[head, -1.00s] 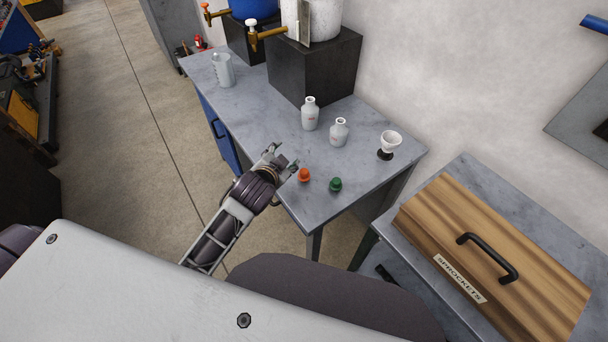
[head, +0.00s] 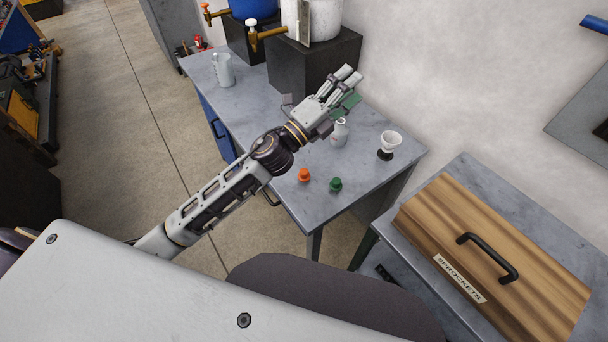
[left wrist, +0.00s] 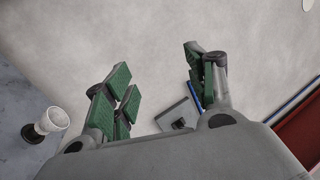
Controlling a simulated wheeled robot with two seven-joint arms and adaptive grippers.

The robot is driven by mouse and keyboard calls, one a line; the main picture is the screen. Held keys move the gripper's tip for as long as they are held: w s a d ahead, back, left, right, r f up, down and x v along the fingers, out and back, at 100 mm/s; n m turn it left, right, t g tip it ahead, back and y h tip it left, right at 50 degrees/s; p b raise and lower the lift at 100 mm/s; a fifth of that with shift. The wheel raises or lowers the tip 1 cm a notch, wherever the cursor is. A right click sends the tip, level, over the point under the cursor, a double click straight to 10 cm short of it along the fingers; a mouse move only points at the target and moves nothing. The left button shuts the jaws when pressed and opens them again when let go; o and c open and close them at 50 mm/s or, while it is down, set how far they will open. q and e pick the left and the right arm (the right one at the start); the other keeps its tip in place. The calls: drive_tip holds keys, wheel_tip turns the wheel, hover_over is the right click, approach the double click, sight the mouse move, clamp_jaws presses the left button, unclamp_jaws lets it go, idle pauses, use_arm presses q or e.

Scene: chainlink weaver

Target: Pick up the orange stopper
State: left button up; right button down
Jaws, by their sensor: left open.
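The orange stopper (head: 304,175) stands on the grey table near its front edge, left of the green stopper (head: 335,185). My left gripper (head: 347,88) is raised over the table, beyond the orange stopper and apart from it, in front of the black block. In the left wrist view my left gripper (left wrist: 165,95) has its green-padded fingers spread, with nothing between them. The orange stopper does not show in that view. My right gripper is not in view.
A white bottle (head: 340,132) is partly hidden by my left gripper. A white cup on a black base (head: 389,145) stands at the table's right. A jug (head: 222,70) stands at the far left. A wooden box (head: 490,250) sits on the nearer right table.

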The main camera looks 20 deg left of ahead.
use_arm(q)
drive_tip(key=s+d+r+m+g+h, duration=0.1)
drive_tip(key=s+d+m+g+h, duration=0.1)
drive_tip(key=d+m+g+h, duration=0.45)
drive_tip(key=m+g+y, duration=1.2)
drive_tip(key=m+y, duration=0.3)
drive_tip(key=m, duration=0.6)
approach(304, 172)
drive_tip(key=v, duration=0.4)
drive_tip(key=shift+s+f, duration=0.15)
drive_tip(key=shift+s, duration=0.05)
drive_tip(key=shift+d, duration=0.1)
drive_tip(key=shift+p+x, duration=0.7)
drive_tip(key=shift+x, duration=3.55)
drive_tip(key=shift+w, duration=0.15)
